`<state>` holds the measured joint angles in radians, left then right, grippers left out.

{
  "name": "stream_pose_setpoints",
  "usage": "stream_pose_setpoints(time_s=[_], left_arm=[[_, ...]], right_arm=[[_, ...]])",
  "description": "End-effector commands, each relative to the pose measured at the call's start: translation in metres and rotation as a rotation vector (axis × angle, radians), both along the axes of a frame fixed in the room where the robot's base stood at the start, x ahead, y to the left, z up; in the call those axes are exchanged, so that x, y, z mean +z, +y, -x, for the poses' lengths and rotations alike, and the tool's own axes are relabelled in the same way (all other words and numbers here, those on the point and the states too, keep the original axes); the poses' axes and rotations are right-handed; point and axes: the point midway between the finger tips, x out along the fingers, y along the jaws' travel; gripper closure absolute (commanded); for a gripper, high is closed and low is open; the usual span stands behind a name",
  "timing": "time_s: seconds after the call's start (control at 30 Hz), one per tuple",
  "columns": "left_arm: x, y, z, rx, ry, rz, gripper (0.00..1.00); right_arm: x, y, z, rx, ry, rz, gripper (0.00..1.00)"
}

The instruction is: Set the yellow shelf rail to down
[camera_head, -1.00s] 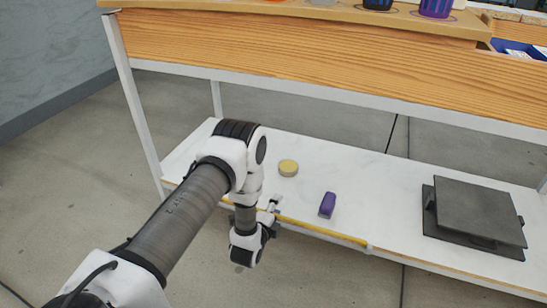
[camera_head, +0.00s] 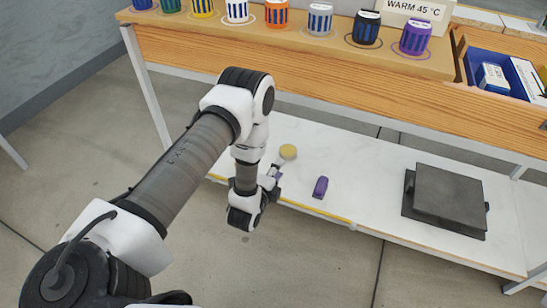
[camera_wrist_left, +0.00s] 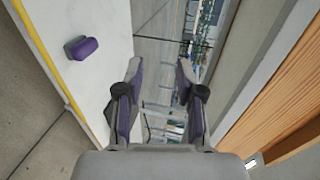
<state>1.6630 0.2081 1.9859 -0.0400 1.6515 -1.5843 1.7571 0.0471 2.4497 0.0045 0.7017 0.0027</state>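The yellow shelf rail (camera_head: 318,211) is a thin bar along the front edge of the lower white shelf, low against that edge. Part of it is hidden behind my left gripper (camera_head: 275,175). In the left wrist view the rail (camera_wrist_left: 33,40) runs down the left side, clear of the fingers. My left gripper also shows there (camera_wrist_left: 158,68), with its two fingers apart and nothing between them. In the head view it hangs at the shelf's front, its fingertips appearing just above the rail line. The exact gap is unclear. My right gripper is out of view.
On the lower shelf (camera_head: 370,185) are a purple block (camera_head: 320,187), a round yellowish disc (camera_head: 288,151) and a dark grey press-like plate (camera_head: 447,197). The wooden counter (camera_head: 330,75) overhangs the shelf. It bears several coloured cups and a blue bin (camera_head: 484,72).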

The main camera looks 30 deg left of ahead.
Motion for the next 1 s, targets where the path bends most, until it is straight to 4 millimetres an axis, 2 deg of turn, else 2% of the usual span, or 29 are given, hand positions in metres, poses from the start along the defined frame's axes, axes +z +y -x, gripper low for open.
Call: stream_pose_setpoints(time_s=[0.03, 0.1, 0.4, 0.43, 0.5, 0.53, 0.57, 0.67, 0.8, 0.9, 1.0], left_arm=[[0.014, -0.002, 0.001, -0.004, 0.008, 0.003, 0.63], [0.017, -0.004, 0.003, -0.006, 0.017, 0.007, 0.63], [0.016, -0.006, 0.004, -0.008, 0.024, 0.012, 0.63], [0.016, -0.006, 0.004, -0.008, 0.024, 0.012, 0.66], [0.016, -0.006, 0.004, -0.004, 0.022, 0.024, 0.91], [0.016, -0.006, 0.004, 0.001, 0.020, 0.043, 1.00], [0.014, -0.006, 0.004, 0.009, 0.026, 0.075, 1.00], [-0.016, -0.010, 0.014, 0.069, 0.144, 0.295, 1.00], [-0.083, -0.023, 0.029, 0.289, 0.446, 0.739, 1.00], [-0.124, -0.023, 0.035, 0.534, 0.630, 0.979, 1.00], [-0.147, -0.015, 0.032, 0.798, 0.743, 1.123, 1.00]], right_arm=[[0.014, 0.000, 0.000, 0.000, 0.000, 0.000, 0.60], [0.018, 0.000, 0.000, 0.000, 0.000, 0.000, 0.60], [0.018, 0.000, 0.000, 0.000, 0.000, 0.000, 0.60], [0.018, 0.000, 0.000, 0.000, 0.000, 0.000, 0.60], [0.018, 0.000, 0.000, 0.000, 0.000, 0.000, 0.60], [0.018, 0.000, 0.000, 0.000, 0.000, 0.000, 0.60], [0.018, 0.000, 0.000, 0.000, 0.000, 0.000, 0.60], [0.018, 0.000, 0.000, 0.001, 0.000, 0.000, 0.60], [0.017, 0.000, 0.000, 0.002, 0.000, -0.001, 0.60], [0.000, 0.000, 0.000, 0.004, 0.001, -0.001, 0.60], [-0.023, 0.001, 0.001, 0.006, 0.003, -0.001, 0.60]])
